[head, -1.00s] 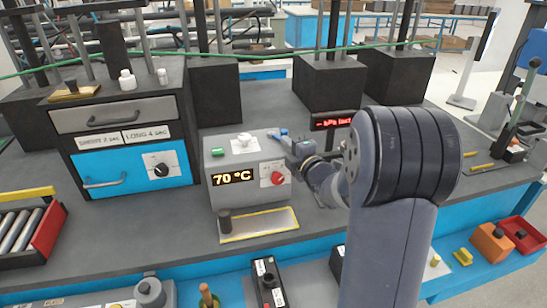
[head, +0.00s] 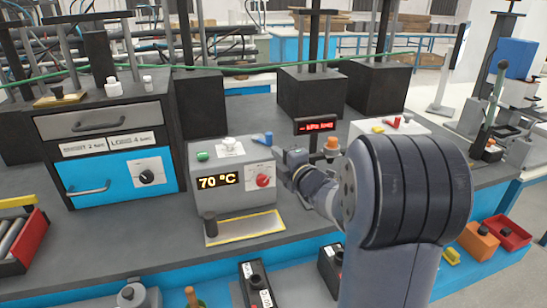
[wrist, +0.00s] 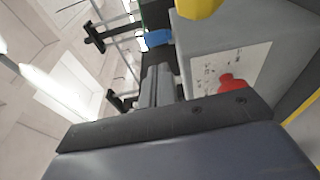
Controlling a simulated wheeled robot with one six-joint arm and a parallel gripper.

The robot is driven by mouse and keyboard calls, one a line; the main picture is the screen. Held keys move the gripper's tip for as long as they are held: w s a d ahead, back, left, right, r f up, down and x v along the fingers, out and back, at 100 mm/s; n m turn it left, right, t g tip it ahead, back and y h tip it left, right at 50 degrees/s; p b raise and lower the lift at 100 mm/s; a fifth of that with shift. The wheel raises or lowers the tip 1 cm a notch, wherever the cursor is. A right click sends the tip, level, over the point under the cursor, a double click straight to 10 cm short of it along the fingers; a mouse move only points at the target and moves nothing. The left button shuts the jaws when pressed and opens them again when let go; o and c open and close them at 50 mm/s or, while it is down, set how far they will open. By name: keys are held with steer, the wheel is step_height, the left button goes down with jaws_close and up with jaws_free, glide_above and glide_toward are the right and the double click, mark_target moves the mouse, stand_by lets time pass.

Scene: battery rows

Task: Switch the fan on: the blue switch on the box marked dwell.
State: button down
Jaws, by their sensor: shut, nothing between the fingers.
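A grey box (head: 235,202) with a "70 °C" display stands left of my gripper in the head view. On its top are a green button, a white knob and a blue switch (head: 262,138). A red dial (head: 263,181) is on its front. I cannot read the word dwell anywhere. My gripper (head: 292,158) is beside this box's upper right edge, close to the blue switch; contact is not visible. In the wrist view my gripper's fingers (wrist: 158,86) are shut and empty. A blue part (wrist: 157,38) shows beyond them, and a red knob (wrist: 232,83) is to their right.
A small red-lit sign (head: 316,127) stands behind my gripper. A pale box (head: 402,127) with yellow and red parts on top is partly hidden by my arm. A yellow-edged plate (head: 245,227) lies before the grey box. A blue-fronted drawer unit (head: 118,172) is at left.

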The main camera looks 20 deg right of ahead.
steer(key=s+d, duration=0.5)
steer(key=shift+d+f, duration=0.15)
steer(key=shift+d, duration=0.2)
steer(key=shift+s, duration=0.1)
